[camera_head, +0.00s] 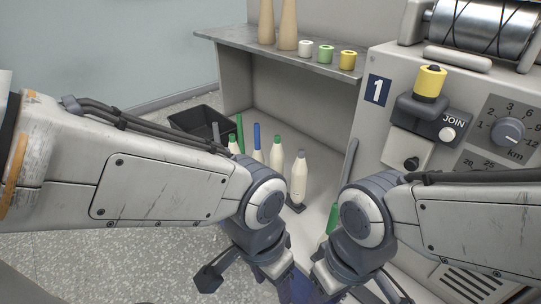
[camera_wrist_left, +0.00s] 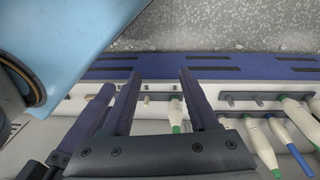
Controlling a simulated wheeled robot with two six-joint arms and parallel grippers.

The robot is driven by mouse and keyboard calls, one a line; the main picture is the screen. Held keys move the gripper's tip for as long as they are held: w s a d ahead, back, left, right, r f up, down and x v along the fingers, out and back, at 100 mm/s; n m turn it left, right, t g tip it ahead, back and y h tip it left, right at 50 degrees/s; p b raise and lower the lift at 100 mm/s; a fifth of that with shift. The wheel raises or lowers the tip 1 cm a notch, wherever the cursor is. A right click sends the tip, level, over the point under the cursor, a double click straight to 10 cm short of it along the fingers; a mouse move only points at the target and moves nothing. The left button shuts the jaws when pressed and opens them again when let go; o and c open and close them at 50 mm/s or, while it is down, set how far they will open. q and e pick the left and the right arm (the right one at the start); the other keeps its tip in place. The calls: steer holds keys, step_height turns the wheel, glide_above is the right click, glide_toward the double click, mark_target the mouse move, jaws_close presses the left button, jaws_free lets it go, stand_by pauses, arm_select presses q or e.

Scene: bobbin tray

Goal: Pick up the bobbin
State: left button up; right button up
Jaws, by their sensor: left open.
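Several bobbins stand in a row on the pale tray in the head view: a cream one with a grey top (camera_head: 299,180), one with a green top (camera_head: 276,155), and a blue one beside a cream body (camera_head: 257,145). My left gripper (camera_head: 272,268) is low at the front, and its fingertips are out of sight there. In the left wrist view its fingers (camera_wrist_left: 160,76) are spread and empty. A cream, green-tipped bobbin (camera_wrist_left: 176,112) shows close beside the right finger, partly hidden. More bobbins (camera_wrist_left: 262,146) lie to the right. My right gripper (camera_head: 338,280) is also low, its jaws unclear.
A black bin (camera_head: 203,122) stands behind the row. A grey shelf (camera_head: 280,54) holds cones and small spools. The machine panel (camera_head: 480,130) rises at the right. A green-tipped bobbin (camera_head: 333,217) is partly behind my right arm. Speckled floor is open at the left.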

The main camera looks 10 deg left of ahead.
mark_target(234, 136)
arm_select(q)
steer(key=w+a+f+n+t+h+p, duration=0.15)
steer(key=w+n+t+p, duration=0.4)
steer(key=w, duration=2.35)
steer(key=w+a+t+y+p, duration=0.1)
steer(key=w+a+t, duration=0.3)
steer(key=a, duration=0.1)
steer(key=w+a+n+t+y+p, duration=0.1)
steer(key=w+a+t, duration=0.3)
steer(key=a, duration=0.2)
steer(key=w+a+n+t+y+p, duration=0.1)
steer(key=w+a+t+p, duration=0.1)
steer(key=w+a+t, duration=0.2)
steer(key=shift+w+a+y, duration=0.15)
steer(key=shift+a+y, duration=0.2)
steer(key=shift+a, duration=0.75)
steer(key=w, duration=0.2)
steer(key=w+b, duration=0.1)
steer(key=w, duration=0.1)
steer(key=shift+w+a+f, duration=0.1)
steer(key=shift+a+f, duration=0.05)
steer(key=shift+a, duration=0.2)
steer(key=shift+w, duration=0.55)
jaws_close()
